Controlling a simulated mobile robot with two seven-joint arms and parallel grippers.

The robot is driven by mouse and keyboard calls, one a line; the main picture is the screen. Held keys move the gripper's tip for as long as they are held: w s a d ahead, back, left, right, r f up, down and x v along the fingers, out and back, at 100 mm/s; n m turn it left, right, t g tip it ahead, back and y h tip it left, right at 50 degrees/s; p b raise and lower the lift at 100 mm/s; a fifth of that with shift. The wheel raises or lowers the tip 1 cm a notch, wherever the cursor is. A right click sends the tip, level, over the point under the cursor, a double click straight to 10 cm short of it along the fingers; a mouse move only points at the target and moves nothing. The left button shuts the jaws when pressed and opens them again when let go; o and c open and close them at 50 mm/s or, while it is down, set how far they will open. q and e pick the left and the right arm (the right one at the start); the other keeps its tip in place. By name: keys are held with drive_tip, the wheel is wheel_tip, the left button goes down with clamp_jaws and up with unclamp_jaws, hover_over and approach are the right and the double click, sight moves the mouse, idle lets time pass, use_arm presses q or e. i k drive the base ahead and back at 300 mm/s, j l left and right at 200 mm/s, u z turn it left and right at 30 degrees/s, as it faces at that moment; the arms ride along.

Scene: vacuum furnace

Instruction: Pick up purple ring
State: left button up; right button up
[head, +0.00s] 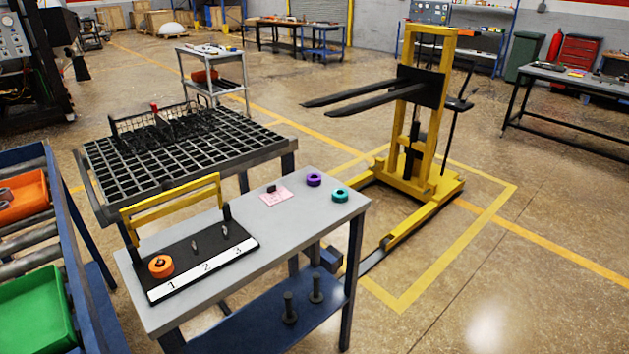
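The purple ring (314,180) lies flat near the back right of the grey table (290,225). A teal ring (339,195) lies just in front of it and to its right, apart from it. An orange ring (161,266) sits on the black board (200,250) at the position marked 1. Thin upright pieces stand at positions 2 and 3, with no ring visible on them. Neither of my grippers shows in the head view.
A pink paper (276,196) with a small dark object lies left of the purple ring. A yellow bar frame (172,200) rises behind the board. A black grid table (180,160) stands behind, a yellow lift (420,120) behind right, and a roller rack (35,240) left.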

sight(313, 180)
drive_tip(key=u, duration=0.85)
drive_tip(key=l+u, duration=1.15)
drive_tip(key=l, duration=0.15)
drive_tip(key=k+l+u, duration=0.2)
drive_tip(key=l, duration=0.2)
drive_tip(key=k+l, duration=0.1)
drive_tip(key=l, duration=0.2)
drive_tip(key=l+u, duration=0.15)
drive_tip(key=l, duration=0.15)
drive_tip(key=k+l, duration=0.15)
drive_tip(key=l+u, duration=0.05)
drive_tip(key=l, duration=0.05)
